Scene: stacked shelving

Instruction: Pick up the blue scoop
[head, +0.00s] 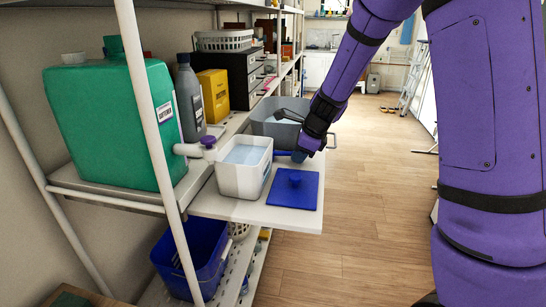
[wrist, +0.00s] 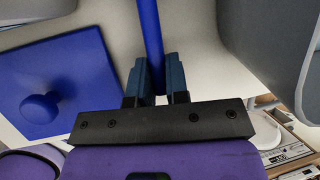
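The blue scoop shows in the wrist view as a straight blue handle (wrist: 150,38) running up out of the frame; its bowl is not seen there. My gripper (wrist: 158,80) has its two fingers close on both sides of this handle, with no clear gap. In the head view my gripper (head: 303,150) is low over the white pull-out board, just behind the blue lid. A small blue part of the scoop (head: 283,156) shows beside it, mostly hidden by the gripper and the white tub.
The blue lid with a knob (head: 293,190) lies on the board (head: 268,216). A white tub (head: 241,182) stands left of it under the spout of a green jug (head: 112,122). A grey basin (head: 268,126) is behind. The floor to the right is clear.

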